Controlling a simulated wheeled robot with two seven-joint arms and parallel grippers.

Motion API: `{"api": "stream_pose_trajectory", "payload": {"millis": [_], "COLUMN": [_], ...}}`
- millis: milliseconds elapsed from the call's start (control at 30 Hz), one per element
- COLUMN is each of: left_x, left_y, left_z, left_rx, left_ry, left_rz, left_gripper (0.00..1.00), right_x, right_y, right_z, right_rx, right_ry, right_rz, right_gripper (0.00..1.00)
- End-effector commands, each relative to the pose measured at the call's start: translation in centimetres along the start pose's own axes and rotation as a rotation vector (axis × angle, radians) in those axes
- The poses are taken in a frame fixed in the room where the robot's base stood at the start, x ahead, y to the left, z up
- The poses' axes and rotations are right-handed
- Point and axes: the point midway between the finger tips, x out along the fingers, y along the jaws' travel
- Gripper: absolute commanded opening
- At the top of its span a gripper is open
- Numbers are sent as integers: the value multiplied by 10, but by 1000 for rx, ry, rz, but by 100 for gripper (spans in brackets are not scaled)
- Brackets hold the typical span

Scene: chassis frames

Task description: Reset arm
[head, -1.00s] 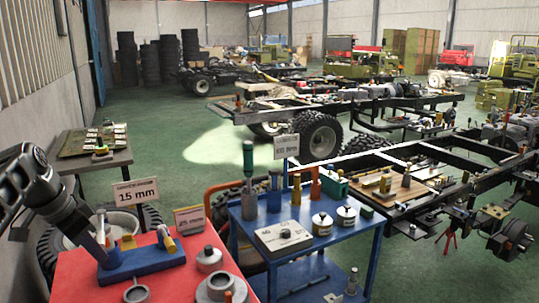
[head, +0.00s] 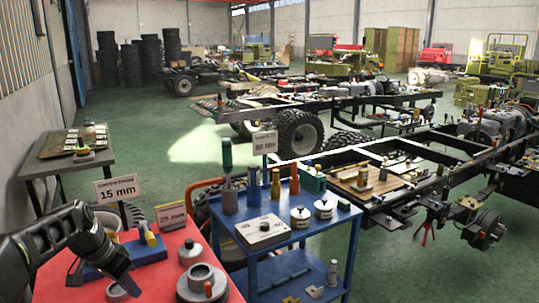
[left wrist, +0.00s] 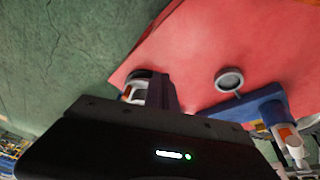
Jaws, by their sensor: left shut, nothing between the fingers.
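My left arm comes in from the left in the head view, and my left gripper (head: 102,275) hangs over the front left of the red table (head: 160,288). The gripper is shut with nothing seen in it. The blue block (head: 148,248) with upright pieces in it lies just behind and right of the gripper, partly hidden by it. In the left wrist view, the gripper (left wrist: 165,95) points over the red table top (left wrist: 225,45), and the blue block (left wrist: 240,108) is at the right. My right gripper is not in view.
Grey round parts (head: 202,282) stand on the red table right of the gripper. A "15 mm" sign (head: 118,188) and a "25 mm" sign (head: 171,216) stand behind. A blue cart (head: 288,256) with tools is to the right. Green floor (head: 180,180) is open beyond.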

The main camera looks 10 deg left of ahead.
Motion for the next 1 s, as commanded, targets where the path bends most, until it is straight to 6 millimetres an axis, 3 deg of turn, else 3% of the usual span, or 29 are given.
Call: {"api": "stream_pose_trajectory", "payload": {"millis": [167, 267, 400, 500, 633, 800, 900, 1000], "left_x": [102, 170, 251, 296, 333, 344, 342, 340], "left_y": [43, 84, 153, 208, 281, 351, 372, 381], "left_z": [2, 14, 49, 86, 144, 212, 235, 244], "left_rx": [-62, -115, -195, -255, -336, -429, -463, -480], "left_ry": [-36, -58, -91, -118, -156, -196, -207, -210], "left_rz": [45, 72, 108, 134, 166, 197, 206, 209], "left_gripper": [0, 0, 0, 0, 0, 0, 0, 0], "right_x": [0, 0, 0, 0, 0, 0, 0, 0], "right_y": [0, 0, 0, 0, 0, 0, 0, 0], "right_z": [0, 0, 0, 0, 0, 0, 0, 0], "right_rx": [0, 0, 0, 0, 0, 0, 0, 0], "right_ry": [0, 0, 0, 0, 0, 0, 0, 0], "right_rz": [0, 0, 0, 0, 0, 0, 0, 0], "right_gripper": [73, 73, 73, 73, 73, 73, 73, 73]}}
